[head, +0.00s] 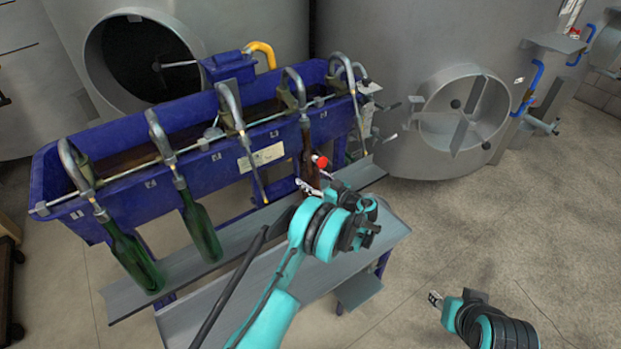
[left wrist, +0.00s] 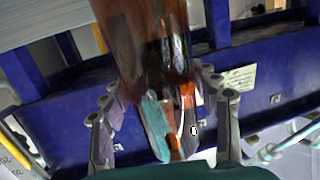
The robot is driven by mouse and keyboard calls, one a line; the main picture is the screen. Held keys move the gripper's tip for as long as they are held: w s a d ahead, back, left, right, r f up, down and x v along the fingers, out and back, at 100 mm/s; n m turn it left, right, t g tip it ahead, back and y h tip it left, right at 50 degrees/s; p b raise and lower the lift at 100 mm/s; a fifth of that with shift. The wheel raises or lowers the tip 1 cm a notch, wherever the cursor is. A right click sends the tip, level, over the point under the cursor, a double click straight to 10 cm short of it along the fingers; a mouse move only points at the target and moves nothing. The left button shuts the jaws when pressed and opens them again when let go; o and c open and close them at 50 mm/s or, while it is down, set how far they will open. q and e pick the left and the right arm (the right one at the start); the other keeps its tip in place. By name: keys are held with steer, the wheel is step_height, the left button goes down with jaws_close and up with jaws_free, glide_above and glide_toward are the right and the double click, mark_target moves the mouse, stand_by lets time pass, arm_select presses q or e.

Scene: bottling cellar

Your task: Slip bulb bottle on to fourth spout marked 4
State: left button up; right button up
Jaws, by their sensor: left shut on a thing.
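A brown glass bottle (head: 307,148) stands roughly upright under the fourth spout (head: 293,88) from the left. Its neck meets the lower end of that spout's tube; I cannot tell whether the tube is inside. My left gripper (head: 311,180) is shut on the bottle, with my wrist hiding its lower part. In the left wrist view the brown bottle (left wrist: 150,40) fills the middle, with the fingers of my left gripper (left wrist: 165,95) on either side. My right gripper (head: 435,298) is low at the right, away from the filler; its opening is too small to judge.
Green bottles hang on the first spout (head: 130,255) and second spout (head: 200,225). The third spout (head: 249,155) is empty, close left of the brown bottle. The blue trough (head: 125,205) lies behind, with a grey shelf (head: 240,232) below. Steel tanks stand behind; open floor lies right.

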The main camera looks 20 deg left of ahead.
arm_select(q)
steer(key=shift+s+d+f, duration=0.1)
steer(key=shift+f, duration=0.6)
stand_by(0.3)
steer(key=o, duration=1.7)
steer(key=shift+f, duration=0.1)
steer(key=shift+f+v, duration=0.25)
steer(key=shift+v, duration=1.9)
steer(key=shift+f+v, duration=0.3)
steer(key=shift+v, duration=1.85)
steer(key=shift+f+v, duration=0.25)
steer(key=shift+v, duration=1.9)
steer(key=shift+r, duration=0.1)
